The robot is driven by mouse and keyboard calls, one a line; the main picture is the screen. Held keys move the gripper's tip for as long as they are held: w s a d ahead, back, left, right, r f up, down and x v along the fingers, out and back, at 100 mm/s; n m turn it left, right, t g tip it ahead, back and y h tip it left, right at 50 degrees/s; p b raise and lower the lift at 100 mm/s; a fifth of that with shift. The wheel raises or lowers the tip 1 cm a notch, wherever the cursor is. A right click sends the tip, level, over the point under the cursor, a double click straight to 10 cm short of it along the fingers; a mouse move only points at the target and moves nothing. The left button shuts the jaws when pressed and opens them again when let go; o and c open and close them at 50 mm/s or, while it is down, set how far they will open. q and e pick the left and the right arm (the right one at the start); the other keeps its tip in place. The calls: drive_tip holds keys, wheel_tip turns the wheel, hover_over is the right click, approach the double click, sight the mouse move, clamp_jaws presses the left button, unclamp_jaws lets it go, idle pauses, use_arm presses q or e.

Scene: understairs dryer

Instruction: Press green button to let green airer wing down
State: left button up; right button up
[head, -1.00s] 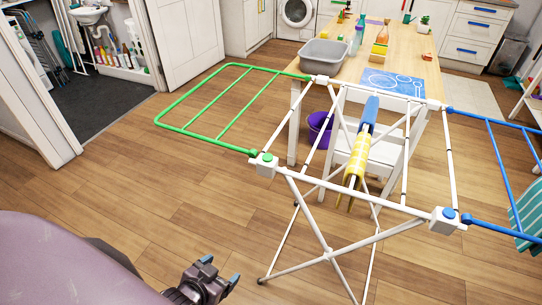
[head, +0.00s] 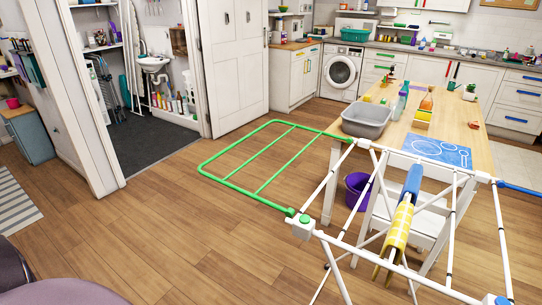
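The white clothes airer (head: 305,230) stands at the lower right. Its green wing (head: 262,184) sticks out to the left, roughly level with the airer top. The green button (head: 305,218) is on the white corner block at the near end of the wing's hinge. A blue button (head: 501,300) shows on the other near corner, cut by the bottom edge. A blue cloth (head: 412,180) and a yellow patterned cloth (head: 397,228) hang over the rails. Neither gripper is in view; only purple parts of my arm show at the lower left.
A wooden table (head: 478,145) with a grey basin (head: 367,121) stands behind the airer. A white chair (head: 425,222) and purple bucket (head: 357,188) are behind the rails. A washing machine (head: 342,70) is at the back. The floor left of the airer is clear.

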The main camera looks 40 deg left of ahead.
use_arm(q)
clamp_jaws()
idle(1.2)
